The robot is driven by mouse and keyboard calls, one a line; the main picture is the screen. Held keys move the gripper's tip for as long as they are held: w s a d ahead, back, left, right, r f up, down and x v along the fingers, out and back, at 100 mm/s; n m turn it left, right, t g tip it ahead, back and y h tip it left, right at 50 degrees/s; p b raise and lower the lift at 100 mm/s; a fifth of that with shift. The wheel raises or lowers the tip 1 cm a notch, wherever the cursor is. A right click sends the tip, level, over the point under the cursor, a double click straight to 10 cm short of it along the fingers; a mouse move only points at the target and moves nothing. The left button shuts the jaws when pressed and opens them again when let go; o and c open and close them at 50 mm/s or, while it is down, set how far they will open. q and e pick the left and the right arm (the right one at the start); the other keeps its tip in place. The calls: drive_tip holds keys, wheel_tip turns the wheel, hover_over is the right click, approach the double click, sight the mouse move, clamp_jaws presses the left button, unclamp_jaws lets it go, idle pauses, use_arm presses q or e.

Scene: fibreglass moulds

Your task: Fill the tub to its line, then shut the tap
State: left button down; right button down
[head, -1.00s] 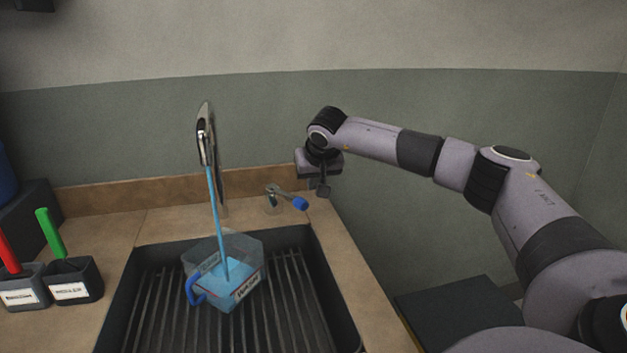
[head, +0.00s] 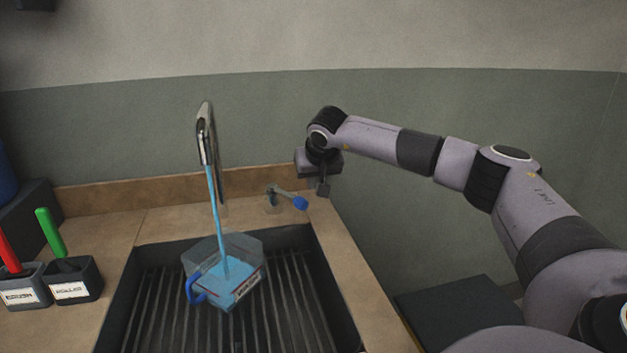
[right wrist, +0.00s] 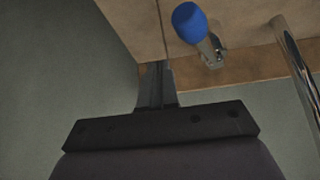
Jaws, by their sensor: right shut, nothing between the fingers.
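The clear tub (head: 250,250) with a blue handle (head: 194,288) sits on the ribbed floor of the sink. Blue water (head: 232,272) stands in its lower part, below the rim. Its fill line is too small to make out surely. A blue stream (head: 213,205) runs from the metal spout (head: 206,140) into the tub. The tap lever (head: 285,194) with its blue knob points right; the knob also shows in the right wrist view (right wrist: 188,22). My right gripper (head: 323,188) is shut and empty, just right of the knob and apart from it. My left gripper is out of view.
The dark sink (head: 325,270) is set in a tan counter (head: 345,255) with a low backsplash (head: 120,190). Two dark holders at left hold a red handle (head: 8,250) and a green handle (head: 50,233). A dark flat surface (head: 460,312) lies lower, right of the counter.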

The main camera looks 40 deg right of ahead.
drive_tip(key=shift+f, duration=0.1)
idle(0.5)
drive_tip(key=shift+f+b, duration=1)
drive_tip(key=shift+f, duration=1.2)
idle(5.2)
